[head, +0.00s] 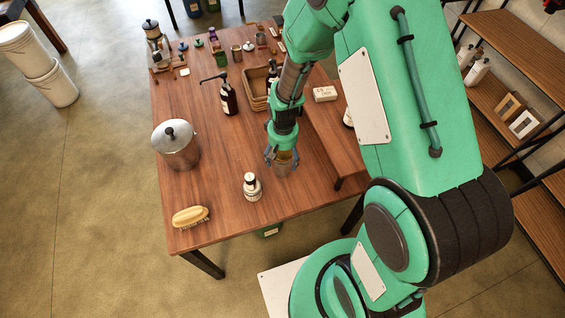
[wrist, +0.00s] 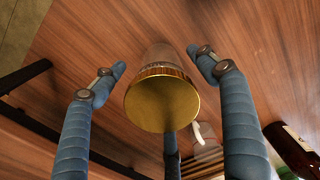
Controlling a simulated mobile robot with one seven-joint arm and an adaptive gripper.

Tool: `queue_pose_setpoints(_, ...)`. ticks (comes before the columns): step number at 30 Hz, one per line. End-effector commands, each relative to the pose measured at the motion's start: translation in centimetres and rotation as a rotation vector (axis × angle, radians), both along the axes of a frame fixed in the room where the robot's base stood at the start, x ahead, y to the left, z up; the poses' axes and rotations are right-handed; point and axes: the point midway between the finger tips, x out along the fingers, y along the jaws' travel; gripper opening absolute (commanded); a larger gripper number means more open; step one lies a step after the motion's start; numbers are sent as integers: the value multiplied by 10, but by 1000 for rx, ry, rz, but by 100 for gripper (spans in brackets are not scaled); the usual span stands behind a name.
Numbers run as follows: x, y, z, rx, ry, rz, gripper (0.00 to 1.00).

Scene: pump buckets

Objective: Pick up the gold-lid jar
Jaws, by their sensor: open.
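The gold-lid jar (wrist: 162,105) is in the middle of the wrist view, with its round gold lid facing the camera and its body partly hidden behind the lid. My gripper (wrist: 165,72) is open above it, with blue-grey fingers to the left and right and another behind the lid at the bottom. Clear gaps show between the jar and the left and right fingers. In the head view my gripper (head: 282,160) points down at the table near its front right part. A small amber part of the jar (head: 286,157) shows between the fingers there; the rest is hidden.
On the wooden table (head: 225,150), a white-capped bottle (head: 252,186) stands left of my gripper, with a brush (head: 190,216) and metal pot (head: 176,144) farther left. A dark pump bottle (head: 227,97) and wicker tray (head: 256,92) stand behind. A raised wooden board (head: 335,140) lies right.

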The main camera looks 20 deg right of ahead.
Motion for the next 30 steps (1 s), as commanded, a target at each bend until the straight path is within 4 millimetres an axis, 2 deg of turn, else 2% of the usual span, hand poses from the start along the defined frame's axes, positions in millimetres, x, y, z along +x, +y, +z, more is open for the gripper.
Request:
queue_pose_setpoints(12,-1,0,-44,0,0,0,73)
queue_pose_setpoints(30,-1,0,-47,0,0,0,73)
